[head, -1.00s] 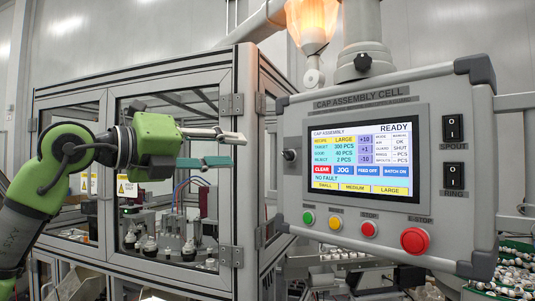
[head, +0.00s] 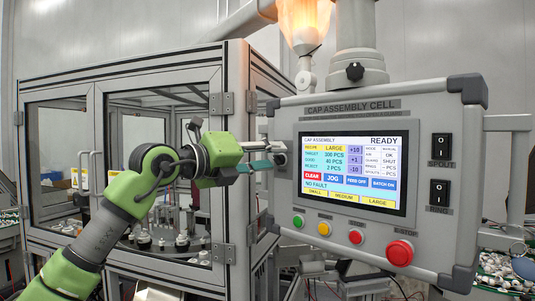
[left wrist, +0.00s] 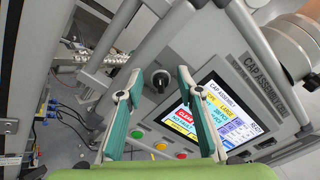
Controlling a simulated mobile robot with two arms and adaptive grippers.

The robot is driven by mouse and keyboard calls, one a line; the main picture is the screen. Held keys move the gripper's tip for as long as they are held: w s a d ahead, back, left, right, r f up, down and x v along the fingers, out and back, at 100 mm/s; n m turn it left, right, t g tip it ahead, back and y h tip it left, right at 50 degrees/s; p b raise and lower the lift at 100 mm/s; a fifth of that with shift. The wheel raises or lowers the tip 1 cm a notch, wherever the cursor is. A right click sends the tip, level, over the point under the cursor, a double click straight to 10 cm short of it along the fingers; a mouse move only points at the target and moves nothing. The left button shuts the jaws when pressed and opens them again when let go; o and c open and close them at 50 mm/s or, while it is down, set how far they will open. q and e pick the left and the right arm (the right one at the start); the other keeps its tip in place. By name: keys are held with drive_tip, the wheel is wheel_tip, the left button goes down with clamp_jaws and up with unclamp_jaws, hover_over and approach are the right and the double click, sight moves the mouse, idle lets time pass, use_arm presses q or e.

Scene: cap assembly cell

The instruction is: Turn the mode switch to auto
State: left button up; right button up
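The mode switch is a small black knob (head: 281,159) on the left side of the grey control panel (head: 290,117), left of its screen. In the left wrist view the knob (left wrist: 160,79) shows between the two fingertips. My left gripper (head: 275,156) is open, with its grey and teal fingers pointing at the knob. It also shows in the left wrist view (left wrist: 160,73), empty, one finger on each side of the knob. I cannot tell whether the fingers touch it. The screen (head: 350,170) reads READY, and its small mode line appears to read MANUAL. My right gripper is out of view.
Green, yellow and red buttons and a red emergency stop (head: 400,253) line the panel's lower edge. Two black rocker switches (head: 441,147) sit at the right. A framed glass enclosure (head: 237,80) stands behind my left arm.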

use_arm(q)
clamp_jaws()
drive_tip(key=m+b, duration=0.1)
drive_tip(key=m, duration=0.1)
drive_tip(key=shift+s+m, duration=0.1)
drive_tip(key=shift+m, duration=0.3)
drive_tip(key=m, duration=0.1)
drive_tip(key=m+b, duration=0.1)
drive_tip(key=m, duration=0.1)
drive_tip(key=shift+s+d+r+m, duration=0.15)
drive_tip(key=shift+m, duration=0.15)
drive_tip(key=m, duration=0.6)
drive_tip(key=shift+s+d+b, duration=0.2)
drive_tip(key=shift+s+b, duration=0.05)
drive_tip(key=shift+b, duration=0.15)
drive_tip(key=shift+s+d+m, duration=0.1)
drive_tip(key=shift+m, duration=1.3)
drive_tip(key=shift+s+d+m, duration=0.1)
drive_tip(key=shift+m, duration=1.3)
